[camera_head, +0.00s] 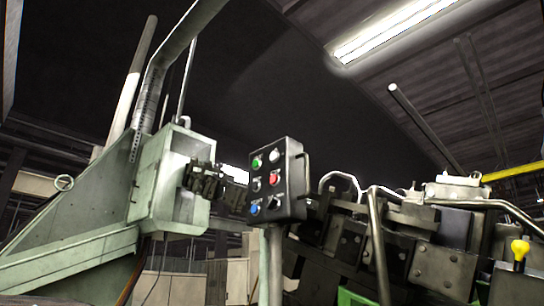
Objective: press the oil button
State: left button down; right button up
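A dark control box (285,205) stands upright on a light post (271,268) near the middle of the head view. Its face carries a green button (257,163), a white button (274,156), a red button (274,178), a blue button (254,210) and small dark knobs or switches. The labels are too small to read, so I cannot tell which one is the oil button. I see neither of my grippers in this view, and nothing clearly touches the buttons.
A pale green machine housing (160,190) stands to the left, with a dark jointed part (203,181) between it and the box. Dark machinery (445,270) with bent metal rails (377,245) fills the right. A yellow knob (519,249) sits at the far right.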

grip_shut()
dwell(1.4)
